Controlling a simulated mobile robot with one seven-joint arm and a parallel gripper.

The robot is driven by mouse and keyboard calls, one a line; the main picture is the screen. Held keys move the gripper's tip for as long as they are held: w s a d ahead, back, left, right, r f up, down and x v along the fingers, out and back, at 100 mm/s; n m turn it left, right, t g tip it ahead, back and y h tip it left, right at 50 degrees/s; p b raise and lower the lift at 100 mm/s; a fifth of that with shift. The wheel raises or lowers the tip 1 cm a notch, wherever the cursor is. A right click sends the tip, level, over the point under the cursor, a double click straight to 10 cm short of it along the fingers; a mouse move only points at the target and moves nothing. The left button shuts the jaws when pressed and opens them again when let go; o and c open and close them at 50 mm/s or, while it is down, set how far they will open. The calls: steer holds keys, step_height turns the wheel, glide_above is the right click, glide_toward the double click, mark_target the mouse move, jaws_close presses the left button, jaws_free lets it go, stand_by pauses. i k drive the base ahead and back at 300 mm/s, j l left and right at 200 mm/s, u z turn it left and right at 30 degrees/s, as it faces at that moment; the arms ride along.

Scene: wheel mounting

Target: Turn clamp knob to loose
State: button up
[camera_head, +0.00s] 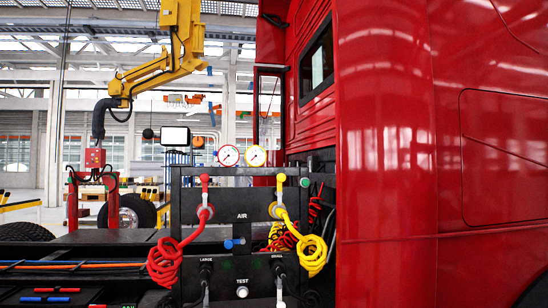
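A red clamp-like device (95,158) hangs from a black joint at the end of a yellow jointed arm (160,70) at the left. It has a small red box and two red legs reaching down on either side. The box front seems to carry a small round part, too small to tell whether it is the clamp knob or how it is turned. A dark tire (136,212) stands upright behind the legs; I cannot tell whether the legs touch it. My gripper is not in view.
A dark panel (242,225) with two gauges, red and yellow coiled hoses, a blue knob (234,243) and AIR and TEST labels stands in front. A glossy red truck cab (400,150) fills the right. Another tire (22,231) shows at the far left, behind a dark frame.

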mark_target(198, 142)
steer(key=u, duration=0.95)
steer(key=i, duration=0.1)
